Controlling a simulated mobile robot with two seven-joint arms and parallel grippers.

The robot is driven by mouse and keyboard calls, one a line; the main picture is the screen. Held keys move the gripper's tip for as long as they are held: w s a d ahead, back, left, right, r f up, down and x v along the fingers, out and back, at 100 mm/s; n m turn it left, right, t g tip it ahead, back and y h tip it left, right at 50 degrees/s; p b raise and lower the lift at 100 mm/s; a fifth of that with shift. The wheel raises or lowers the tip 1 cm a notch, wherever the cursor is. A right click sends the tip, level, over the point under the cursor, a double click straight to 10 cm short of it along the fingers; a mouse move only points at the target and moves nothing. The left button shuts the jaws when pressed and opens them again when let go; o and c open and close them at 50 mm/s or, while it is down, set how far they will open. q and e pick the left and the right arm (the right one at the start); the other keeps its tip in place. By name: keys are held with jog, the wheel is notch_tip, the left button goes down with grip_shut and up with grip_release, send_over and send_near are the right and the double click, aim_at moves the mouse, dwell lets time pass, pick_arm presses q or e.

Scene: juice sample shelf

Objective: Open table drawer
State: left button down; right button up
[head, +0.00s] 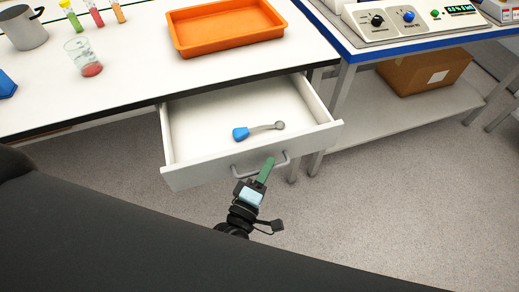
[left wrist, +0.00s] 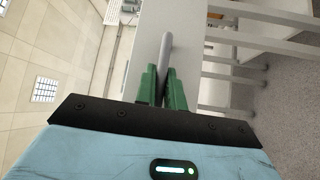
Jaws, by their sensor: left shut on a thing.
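The white table drawer (head: 190,174) is pulled well out from under the white table in the head view. A grey bar handle (head: 284,157) runs along its front. My left gripper (head: 266,168) has green fingers and is at the handle. In the left wrist view its fingers (left wrist: 163,88) are shut on the grey handle (left wrist: 166,50). A tool with a blue end (head: 241,133) and a grey, rounded other end lies inside the drawer. My right gripper is not in either view.
An orange tray (head: 180,42), a beaker with red contents (head: 82,58), a metal pot (head: 22,28) and several coloured tubes stand on the table. At right, a cardboard box (head: 420,72) sits on a bench's lower shelf. The floor before the drawer is clear.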

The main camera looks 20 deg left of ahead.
pick_arm(q)
jog(key=shift+s+d, duration=0.75)
jog(key=shift+s, duration=0.25)
jog(key=shift+s+d, duration=0.4)
jog(key=shift+s, duration=0.25)
jog(key=c, duration=1.6)
grip_release()
jog(key=shift+o, duration=0.5)
